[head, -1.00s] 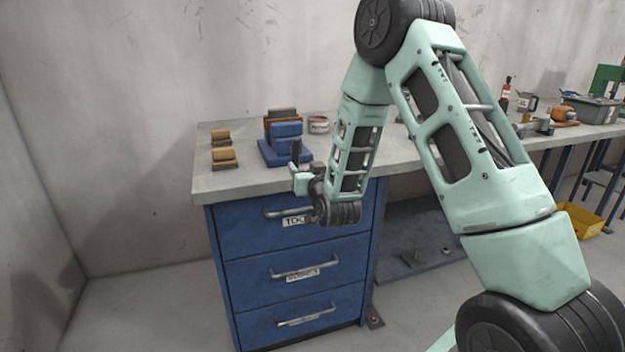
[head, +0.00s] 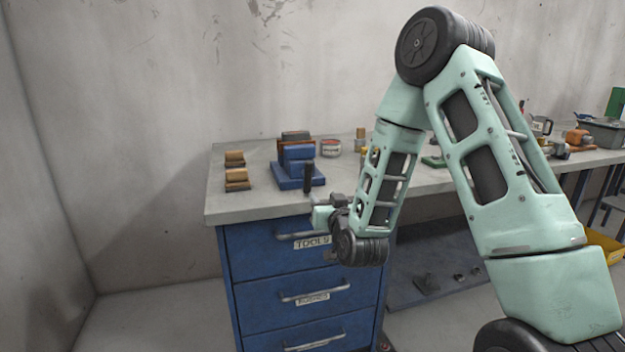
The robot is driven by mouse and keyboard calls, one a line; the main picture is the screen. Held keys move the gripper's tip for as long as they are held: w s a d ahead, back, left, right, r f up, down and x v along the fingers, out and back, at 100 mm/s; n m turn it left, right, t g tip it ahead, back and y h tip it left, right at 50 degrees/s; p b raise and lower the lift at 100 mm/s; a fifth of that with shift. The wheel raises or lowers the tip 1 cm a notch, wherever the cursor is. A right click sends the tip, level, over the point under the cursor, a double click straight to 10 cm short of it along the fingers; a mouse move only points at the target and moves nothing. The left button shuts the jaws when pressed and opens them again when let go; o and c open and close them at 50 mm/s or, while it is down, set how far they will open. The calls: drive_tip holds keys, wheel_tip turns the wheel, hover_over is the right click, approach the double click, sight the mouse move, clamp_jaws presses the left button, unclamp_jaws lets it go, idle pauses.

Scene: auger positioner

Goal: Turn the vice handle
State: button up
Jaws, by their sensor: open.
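A blue vice (head: 298,165) with a reddish-brown part at its back stands near the left end of the workbench. A dark upright bar (head: 307,180) at its front right looks like the vice handle. My gripper (head: 328,207) is at the bench's front edge, just below and to the right of this bar. It is open and looks empty. A gap shows between it and the bar, though the depth between them is hard to judge. My wrist hides part of the drawer front, and the fingertips are small and partly hidden.
Blue drawers (head: 262,270) with handles stand below. More tools lie to the right, behind my arm.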

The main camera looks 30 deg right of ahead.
sight(309, 175)
drive_tip(key=x, duration=0.5)
drive_tip(key=p+x, duration=0.1)
drive_tip(key=x, duration=0.5)
drive_tip(key=p+x, duration=0.1)
drive_tip(key=x, duration=0.5)
drive_tip(key=shift+w+r, duration=0.2)
drive_tip(key=shift+r, duration=0.05)
clamp_jaws()
